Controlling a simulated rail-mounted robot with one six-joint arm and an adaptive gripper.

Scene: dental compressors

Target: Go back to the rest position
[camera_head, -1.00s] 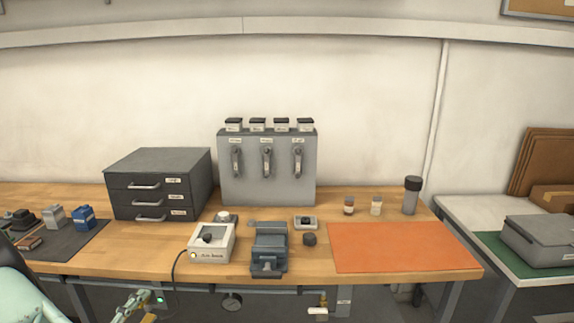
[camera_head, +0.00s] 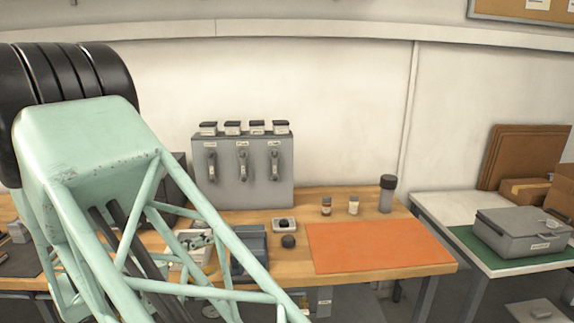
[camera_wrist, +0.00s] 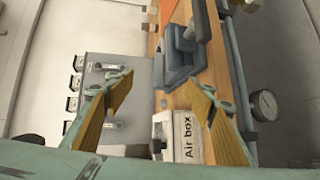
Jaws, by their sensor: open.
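My gripper (camera_wrist: 160,90) shows in the wrist view with its two yellow-padded fingers wide apart. No object is held between them. The white air box (camera_wrist: 188,136) is below and between the fingers, its label sideways. In the head view my pale green arm covers the left side and hides much of the drawer cabinet (camera_head: 180,170) and part of the air box. I cannot make out the gripper clearly in the head view.
The wooden bench holds a grey panel with levers (camera_head: 243,172), a blue-grey vise (camera_head: 250,243), an orange mat (camera_head: 380,246), two small jars and a dark cylinder (camera_head: 387,194). A grey case (camera_head: 522,232) sits on the right table. The orange mat is bare.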

